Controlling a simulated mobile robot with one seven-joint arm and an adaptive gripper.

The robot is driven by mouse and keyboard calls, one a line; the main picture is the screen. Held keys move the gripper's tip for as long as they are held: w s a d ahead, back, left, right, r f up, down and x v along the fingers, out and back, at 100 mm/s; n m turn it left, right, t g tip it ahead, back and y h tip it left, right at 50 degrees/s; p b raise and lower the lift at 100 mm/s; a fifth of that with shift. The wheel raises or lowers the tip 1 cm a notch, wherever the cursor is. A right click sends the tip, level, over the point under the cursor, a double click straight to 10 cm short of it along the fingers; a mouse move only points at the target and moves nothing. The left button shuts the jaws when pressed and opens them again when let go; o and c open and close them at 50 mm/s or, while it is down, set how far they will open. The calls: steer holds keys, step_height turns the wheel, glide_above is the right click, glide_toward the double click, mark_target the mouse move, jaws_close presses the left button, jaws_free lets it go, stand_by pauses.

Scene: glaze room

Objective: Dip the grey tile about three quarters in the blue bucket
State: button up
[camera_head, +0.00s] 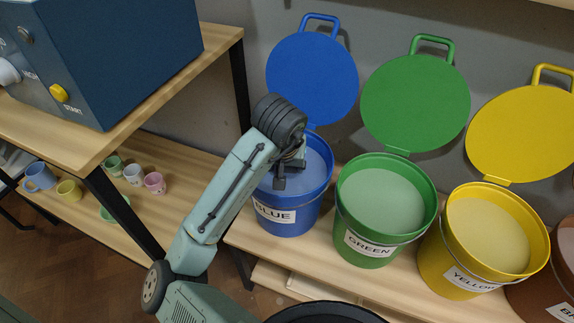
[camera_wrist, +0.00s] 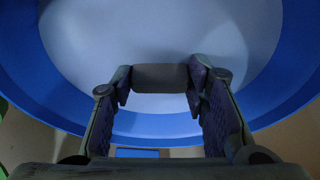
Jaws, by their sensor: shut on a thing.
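My gripper (camera_head: 281,180) reaches down into the mouth of the blue bucket (camera_head: 290,222), which is labelled BLUE and filled with pale blue-grey glaze (camera_head: 312,164). In the wrist view my gripper (camera_wrist: 159,92) is shut on the grey tile (camera_wrist: 160,76), a dark grey block seen between the two fingertips against the pale glaze. The bucket's blue rim (camera_wrist: 285,98) curves around them. My wrist and gripper hide the tile in the head view. I cannot tell whether the tile's lower end touches the glaze.
The blue lid (camera_head: 312,80) stands open behind the bucket. Open green (camera_head: 365,245) and yellow (camera_head: 450,265) buckets stand to the right, with a brown one at the edge. A blue machine (camera_head: 110,50) sits on the left bench, with several cups on the shelf below.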

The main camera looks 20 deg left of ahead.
stand_by(0.4)
step_height(320, 180, up, 8)
steer(key=p, duration=0.8)
steer(key=shift+r+p, duration=0.15)
steer(key=shift+p, duration=0.2)
stand_by(1.9)
step_height(320, 180, up, 6)
steer(key=p, duration=0.6)
steer(key=shift+f, duration=0.2)
stand_by(3.1)
